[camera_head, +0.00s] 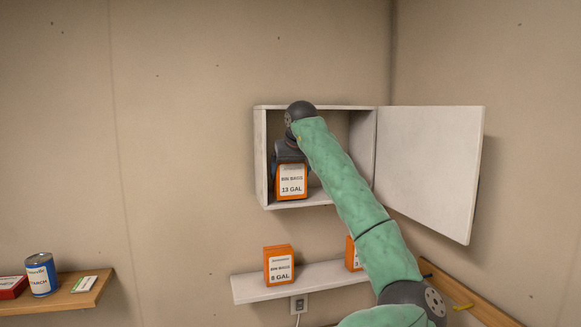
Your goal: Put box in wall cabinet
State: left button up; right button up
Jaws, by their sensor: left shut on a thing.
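The white wall cabinet (260,160) hangs on the back wall near the corner, its door (432,165) swung wide open to the right. An orange and white box (291,182) labelled "13 GAL" is upright inside the cabinet, in its left part near the floor. My left gripper (290,158) reaches into the cabinet from above the box and is shut on it. I cannot tell whether the box's underside touches the cabinet floor. My green-sleeved arm covers part of the cabinet's opening. My right gripper is not in view.
Below, a white shelf (245,289) holds an orange "8 GAL" box (279,266) and another orange box (352,254), partly hidden by my arm. A wooden shelf (85,299) at left holds a blue can (41,275). An outlet (299,304) is under the white shelf.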

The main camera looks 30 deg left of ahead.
pick_arm(q)
jog(key=shift+a+f, duration=0.1)
jog(key=shift+f, duration=0.2)
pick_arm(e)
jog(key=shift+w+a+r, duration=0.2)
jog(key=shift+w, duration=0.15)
pick_arm(q)
jog(key=shift+f, duration=0.1)
jog(key=o, duration=0.9)
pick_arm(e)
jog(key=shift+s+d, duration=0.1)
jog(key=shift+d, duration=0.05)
